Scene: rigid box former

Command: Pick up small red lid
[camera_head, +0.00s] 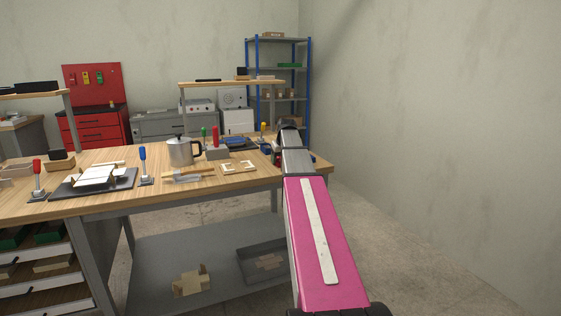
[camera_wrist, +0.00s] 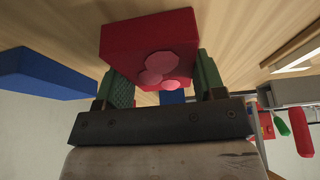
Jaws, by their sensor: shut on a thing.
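The small red lid (camera_wrist: 150,35) is a boxy red piece with a few lighter pinkish-red round marks on its near face. It sits between the two green-padded fingers of my gripper (camera_wrist: 163,78) in the wrist view, and the gripper is shut on it. I cannot tell whether the lid touches the wooden surface (camera_wrist: 55,30) behind it. In the head view my pink arm reaches to the right end of the workbench (camera_head: 110,157), and the arm hides most of the gripper and lid.
A blue block (camera_wrist: 40,73) lies left of the lid in the wrist view.

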